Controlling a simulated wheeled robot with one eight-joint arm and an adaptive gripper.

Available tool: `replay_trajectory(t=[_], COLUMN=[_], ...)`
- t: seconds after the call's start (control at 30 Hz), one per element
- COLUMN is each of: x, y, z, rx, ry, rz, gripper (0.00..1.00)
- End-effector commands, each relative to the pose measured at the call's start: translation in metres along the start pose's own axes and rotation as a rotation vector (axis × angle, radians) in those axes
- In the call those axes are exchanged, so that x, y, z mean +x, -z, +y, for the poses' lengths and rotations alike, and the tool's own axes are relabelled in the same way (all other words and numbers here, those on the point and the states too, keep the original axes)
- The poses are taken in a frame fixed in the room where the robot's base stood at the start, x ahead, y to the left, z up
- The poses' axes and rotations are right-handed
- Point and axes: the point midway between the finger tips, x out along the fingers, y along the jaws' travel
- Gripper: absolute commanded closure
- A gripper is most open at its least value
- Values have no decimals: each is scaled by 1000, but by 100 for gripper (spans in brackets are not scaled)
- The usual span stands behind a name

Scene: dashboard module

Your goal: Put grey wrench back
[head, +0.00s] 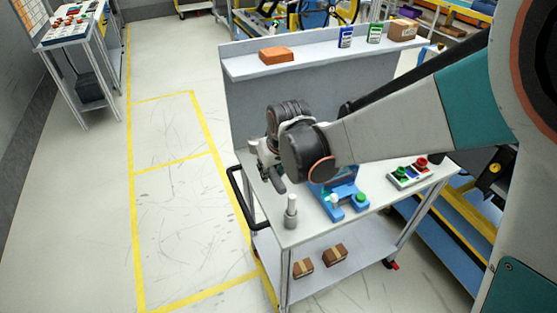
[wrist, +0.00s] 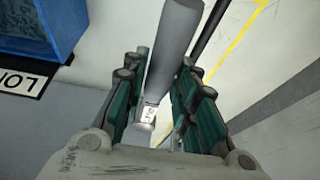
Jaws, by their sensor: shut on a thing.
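My gripper (head: 268,162) is at the left end of the cart's grey top in the head view, in front of the upright back panel. In the wrist view its teal fingers (wrist: 161,78) are shut on the grey wrench (wrist: 176,35). The wrench has a thick grey handle and a paler metal part between the fingers. In the head view a dark grey handle (head: 278,182) shows below the gripper. Where the wrench belongs cannot be told from these frames.
A grey upright cylinder (head: 291,212) stands at the cart's front left corner. A blue fixture (head: 345,196) and a button box (head: 408,174) stand to the right. The shelf (head: 330,56) holds several boxes. A blue bin (wrist: 40,25) shows in the wrist view.

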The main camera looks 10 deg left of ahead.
Motion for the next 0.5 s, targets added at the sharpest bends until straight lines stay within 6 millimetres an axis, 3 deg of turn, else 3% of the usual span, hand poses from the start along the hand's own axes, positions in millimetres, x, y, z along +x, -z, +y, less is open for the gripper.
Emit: replay_trajectory(t=[0.23,0.5], x=[12,43], y=[-7,-25], z=[-2,-7], rx=[-2,-5], ry=[0,2], rz=[0,0], gripper=[100,100])
